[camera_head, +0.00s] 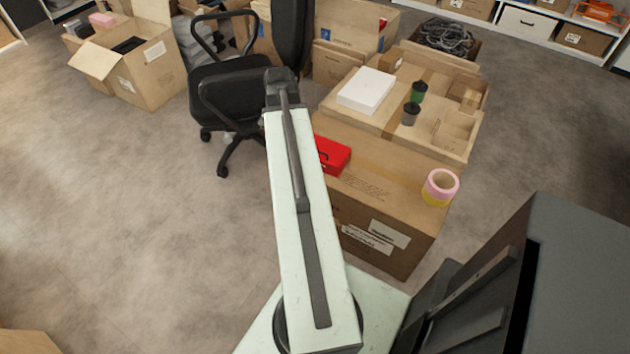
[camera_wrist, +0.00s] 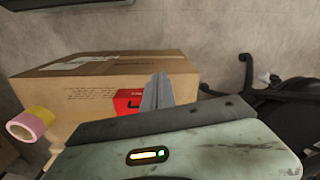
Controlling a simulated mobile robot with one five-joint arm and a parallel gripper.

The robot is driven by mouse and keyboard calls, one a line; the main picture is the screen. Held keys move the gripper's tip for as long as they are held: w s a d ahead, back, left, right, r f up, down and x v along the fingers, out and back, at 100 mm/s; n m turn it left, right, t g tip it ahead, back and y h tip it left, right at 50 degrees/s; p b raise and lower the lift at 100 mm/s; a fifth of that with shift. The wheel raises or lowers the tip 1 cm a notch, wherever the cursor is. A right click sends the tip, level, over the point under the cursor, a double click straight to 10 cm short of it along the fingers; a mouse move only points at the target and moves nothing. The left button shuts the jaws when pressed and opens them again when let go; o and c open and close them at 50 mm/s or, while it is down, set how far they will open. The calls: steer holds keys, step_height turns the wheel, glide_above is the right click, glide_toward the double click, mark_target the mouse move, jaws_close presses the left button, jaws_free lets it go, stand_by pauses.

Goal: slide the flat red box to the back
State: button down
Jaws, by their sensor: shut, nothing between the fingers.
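The flat red box (camera_head: 332,154) lies on top of a large brown carton (camera_head: 385,218), near its left edge in the head view, partly hidden behind my arm. In the wrist view the red box (camera_wrist: 127,101) shows beside my gripper (camera_wrist: 157,90), with part of it hidden behind the fingers. The fingers are together and hold nothing. I cannot tell whether they touch the red box. In the head view my gripper is not visible.
Pink and yellow tape rolls (camera_head: 440,187) sit on the same carton at its right edge. Behind it, further cartons hold a white box (camera_head: 366,91), a green-lidded cup (camera_head: 418,91) and a grey cup (camera_head: 410,114). A black office chair (camera_head: 225,85) stands left. Floor at left is clear.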

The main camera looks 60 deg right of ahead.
steer(key=s+d+f+b, duration=0.2)
steer(key=f+b, duration=0.1)
steer(key=f, duration=0.1)
steer(key=s+d+f+m+b, duration=0.1)
steer(key=d+f+b, duration=0.2)
steer(key=f+b, duration=0.1)
steer(key=s+d+f+m+b, duration=0.1)
steer(key=s+d+f+b, duration=0.1)
steer(key=d+f+b, duration=0.1)
steer(key=shift+s+d+f+b, duration=0.2)
steer(key=shift+f+b, duration=0.1)
steer(key=shift+f, duration=0.25)
steer(key=shift+s+d+f+b, duration=0.15)
steer(key=shift+f+b, duration=0.15)
steer(key=shift+f, duration=0.25)
steer(key=d, duration=1.6)
steer(key=shift+s, duration=0.1)
steer(key=shift+a, duration=0.1)
